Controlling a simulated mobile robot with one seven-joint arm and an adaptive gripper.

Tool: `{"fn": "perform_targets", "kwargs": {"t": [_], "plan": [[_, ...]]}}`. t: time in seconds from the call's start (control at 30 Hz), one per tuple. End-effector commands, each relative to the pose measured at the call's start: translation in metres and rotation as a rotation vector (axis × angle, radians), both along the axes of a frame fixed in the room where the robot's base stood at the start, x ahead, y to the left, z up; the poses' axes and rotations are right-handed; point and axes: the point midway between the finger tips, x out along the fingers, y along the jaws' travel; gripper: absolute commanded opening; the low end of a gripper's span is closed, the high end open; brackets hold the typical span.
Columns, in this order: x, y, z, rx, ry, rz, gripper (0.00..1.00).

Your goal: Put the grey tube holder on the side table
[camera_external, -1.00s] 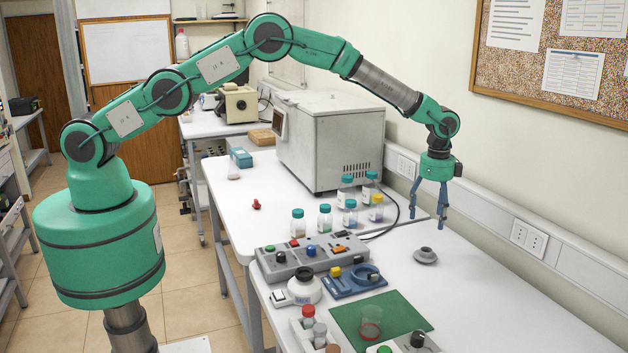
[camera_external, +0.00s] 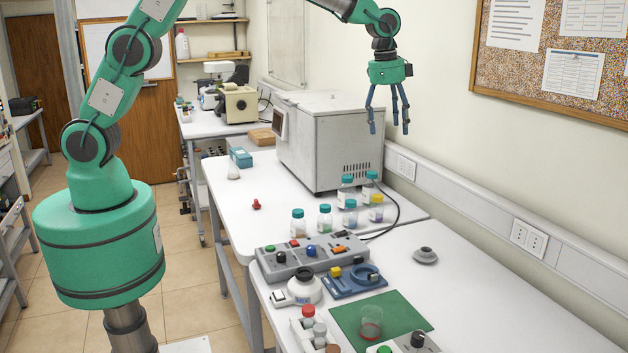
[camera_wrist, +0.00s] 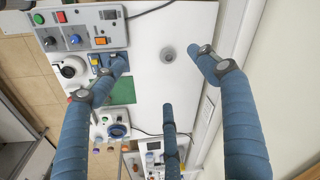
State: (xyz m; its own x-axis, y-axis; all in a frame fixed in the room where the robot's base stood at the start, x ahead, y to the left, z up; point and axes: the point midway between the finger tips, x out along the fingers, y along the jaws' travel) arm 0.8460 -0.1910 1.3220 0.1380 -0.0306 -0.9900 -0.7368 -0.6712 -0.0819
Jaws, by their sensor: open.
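A small grey round piece with a raised centre (camera_external: 425,256), which looks like the grey tube holder, stands on the white bench near the wall. It also shows in the wrist view (camera_wrist: 168,54), between my spread fingers but well below them.
Several capped bottles (camera_external: 325,218) stand beside the white machine (camera_external: 330,140). A grey control box (camera_external: 300,257), a blue device (camera_external: 352,282), a green mat (camera_external: 375,312) and capped tubes (camera_external: 308,318) crowd the bench's left side. The bench right of the holder is clear.

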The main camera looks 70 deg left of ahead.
Motion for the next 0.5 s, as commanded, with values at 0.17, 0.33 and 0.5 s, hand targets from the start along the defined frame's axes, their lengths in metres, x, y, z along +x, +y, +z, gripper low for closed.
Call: {"fn": "perform_targets", "kwargs": {"t": [0.17,0.33,0.5], "plan": [[-0.035,0.024,0.045,-0.014,-0.028,0.068,0.74],[-0.07,0.045,0.079,-0.028,-0.052,0.131,0.74],[-0.108,0.066,0.109,-0.043,-0.078,0.194,0.74]]}}
